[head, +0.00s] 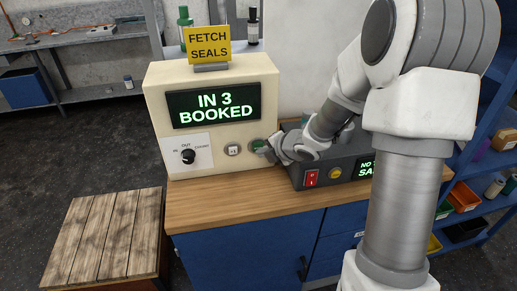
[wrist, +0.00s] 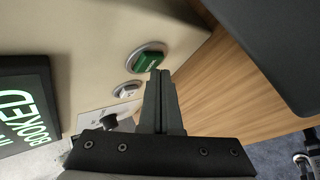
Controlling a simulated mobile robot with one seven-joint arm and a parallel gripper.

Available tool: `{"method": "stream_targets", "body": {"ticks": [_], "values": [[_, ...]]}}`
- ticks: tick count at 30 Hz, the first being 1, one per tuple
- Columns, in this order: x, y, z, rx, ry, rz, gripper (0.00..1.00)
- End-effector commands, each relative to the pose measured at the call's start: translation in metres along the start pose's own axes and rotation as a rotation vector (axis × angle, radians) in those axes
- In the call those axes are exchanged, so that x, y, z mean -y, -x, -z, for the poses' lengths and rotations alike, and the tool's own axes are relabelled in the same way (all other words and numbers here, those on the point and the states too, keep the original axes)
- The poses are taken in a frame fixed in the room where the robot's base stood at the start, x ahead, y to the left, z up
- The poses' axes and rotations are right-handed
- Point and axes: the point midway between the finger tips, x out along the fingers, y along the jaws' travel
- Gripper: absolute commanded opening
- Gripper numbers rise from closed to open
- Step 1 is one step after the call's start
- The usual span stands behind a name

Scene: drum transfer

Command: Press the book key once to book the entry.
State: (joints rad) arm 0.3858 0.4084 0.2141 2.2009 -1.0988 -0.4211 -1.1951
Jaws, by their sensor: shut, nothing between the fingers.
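The green book key (head: 255,144) sits in a round metal ring at the right of the cream panel box (head: 160,105). It also shows in the wrist view (wrist: 146,61), with lettering on its face. My gripper (wrist: 161,74) is shut and empty, its fingertips right at the key's lower edge. I cannot tell whether they touch it. In the head view my gripper (head: 264,149) partly covers the key. The box's display (head: 214,106) reads "IN 3 BOOKED" in green.
A small white key (head: 233,150) and a black rotary knob (head: 188,156) are left of the green key. A grey box with a red switch (head: 311,178) stands close on the right. A yellow "FETCH SEALS" sign (head: 208,44) tops the panel. A wooden crate (head: 105,235) is front left.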

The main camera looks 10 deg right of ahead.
Motion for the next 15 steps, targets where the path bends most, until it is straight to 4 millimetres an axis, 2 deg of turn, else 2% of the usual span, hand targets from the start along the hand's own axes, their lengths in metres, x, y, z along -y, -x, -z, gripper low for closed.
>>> {"method": "stream_targets", "body": {"ticks": [5, 15], "values": [[0.003, 0.003, 0.002, 0.0, 0.001, 0.0, 0.0], [0.02, 0.026, 0.019, 0.001, 0.001, 0.001, 0.0]]}}
